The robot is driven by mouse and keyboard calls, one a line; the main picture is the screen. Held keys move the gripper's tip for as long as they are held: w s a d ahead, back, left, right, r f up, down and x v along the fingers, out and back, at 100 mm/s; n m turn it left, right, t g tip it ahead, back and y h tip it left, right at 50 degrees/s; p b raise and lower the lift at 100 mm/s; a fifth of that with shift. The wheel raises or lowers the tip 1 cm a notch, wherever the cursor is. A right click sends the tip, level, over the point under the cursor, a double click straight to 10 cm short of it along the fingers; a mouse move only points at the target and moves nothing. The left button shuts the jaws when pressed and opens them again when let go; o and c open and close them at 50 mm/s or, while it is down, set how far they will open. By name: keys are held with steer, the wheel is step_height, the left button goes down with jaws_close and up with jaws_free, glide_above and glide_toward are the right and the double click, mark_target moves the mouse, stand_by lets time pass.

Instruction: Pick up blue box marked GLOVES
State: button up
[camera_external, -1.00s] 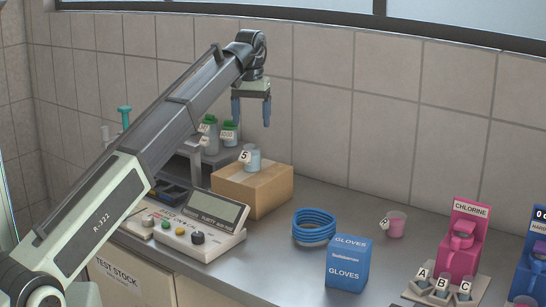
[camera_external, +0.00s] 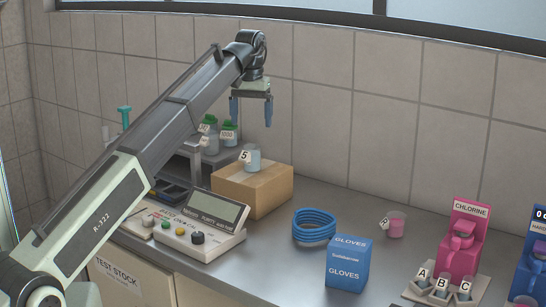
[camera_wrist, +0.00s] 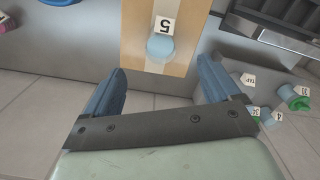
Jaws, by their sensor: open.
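The blue box marked GLOVES (camera_external: 348,265) stands upright on the grey counter, right of centre and near the front edge in the external view. My gripper (camera_external: 251,111) is open and empty, pointing down high above the cardboard box. It is well to the left of the blue box and farther back. In the wrist view my gripper (camera_wrist: 163,92) shows two blue fingers spread apart with nothing between them. The blue box cannot be made out in the wrist view.
A cup marked 5 (camera_external: 252,160) stands on the cardboard box (camera_external: 262,194). A blue coil (camera_external: 314,227) lies just behind the gloves box. A meter (camera_external: 190,236) sits left, a pink cup (camera_external: 396,224) and a pink chlorine dispenser (camera_external: 462,240) right. Counter left of the gloves box is clear.

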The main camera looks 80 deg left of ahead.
steer(key=shift+o, duration=0.8)
steer(key=shift+d, duration=0.1)
steer(key=m+t+y, duration=0.2)
steer(key=y, duration=0.2)
glide_toward(350, 243)
steer(key=shift+x, duration=6.3)
steer(key=shift+w+t, duration=0.15)
steer(key=shift+t, duration=0.15)
steer(key=c, duration=0.7)
